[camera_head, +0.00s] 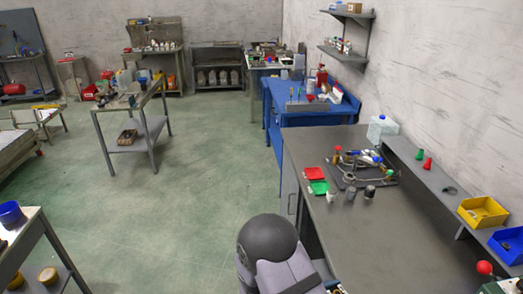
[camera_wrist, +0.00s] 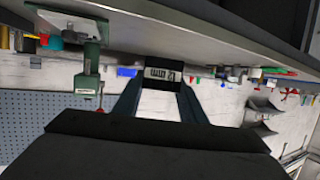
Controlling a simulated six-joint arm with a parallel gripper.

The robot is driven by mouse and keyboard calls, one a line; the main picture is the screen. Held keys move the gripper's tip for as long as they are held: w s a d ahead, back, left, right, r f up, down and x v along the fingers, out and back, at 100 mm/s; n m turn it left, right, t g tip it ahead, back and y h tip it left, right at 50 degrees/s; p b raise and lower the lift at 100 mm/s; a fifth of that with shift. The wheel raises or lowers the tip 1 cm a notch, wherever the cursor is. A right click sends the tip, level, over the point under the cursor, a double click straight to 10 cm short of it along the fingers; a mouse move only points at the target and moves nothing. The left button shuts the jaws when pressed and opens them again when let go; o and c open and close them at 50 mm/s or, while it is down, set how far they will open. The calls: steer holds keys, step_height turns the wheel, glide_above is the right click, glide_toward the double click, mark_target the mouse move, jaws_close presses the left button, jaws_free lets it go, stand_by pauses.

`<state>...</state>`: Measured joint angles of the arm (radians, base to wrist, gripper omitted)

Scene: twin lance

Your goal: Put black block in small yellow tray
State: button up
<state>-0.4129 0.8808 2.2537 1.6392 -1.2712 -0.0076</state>
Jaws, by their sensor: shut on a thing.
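My gripper (camera_wrist: 158,85) is shut on a black block (camera_wrist: 160,66) in the wrist view. The block has a pale label with dark marks and sits between the two fingertips, clear of the surfaces around it. A yellow tray (camera_head: 482,211) stands on the raised shelf at the right in the head view, just behind a blue tray. The inside of the yellow tray is only partly visible. In the head view my arm is at the bottom centre, and the gripper and block cannot be made out clearly there.
The blue tray (camera_head: 509,245) stands beside the yellow one. The grey bench (camera_head: 400,240) has a clear front area. A green vise (camera_wrist: 90,75) shows left in the tilted wrist view.

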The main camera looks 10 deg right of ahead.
steer(key=w+a+f+n+t+y, duration=0.1)
steer(key=a+n+t+y, duration=0.1)
steer(key=a, duration=0.9)
steer(key=shift+n+t, duration=0.8)
steer(key=shift+t, duration=0.2)
steer(key=shift+d, duration=0.1)
steer(key=d+m+g, duration=0.1)
steer(key=d, duration=0.1)
steer(key=d+m+g+h, duration=0.1)
steer(key=d, duration=0.2)
steer(key=d+g, duration=0.1)
steer(key=d, duration=0.2)
steer(key=shift+s+d+r+m+h, duration=0.2)
steer(key=shift+s+r+m+h, duration=0.1)
steer(key=shift+r+m, duration=0.1)
steer(key=s+d+r+m+g, duration=0.1)
steer(key=s+d, duration=0.3)
steer(key=d, duration=0.4)
steer(key=s+d+r+m+g, duration=0.2)
steer(key=s+d, duration=0.3)
steer(key=d, duration=0.3)
steer(key=s+d+r+m+g+h, duration=0.1)
steer(key=s+d+r+g, duration=0.1)
steer(key=s+d, duration=0.3)
steer(key=shift+s+d+r+m+g, duration=0.25)
steer(key=shift+d+r+m+g, duration=0.2)
steer(key=shift+d, duration=1.3)
steer(key=shift+f, duration=0.2)
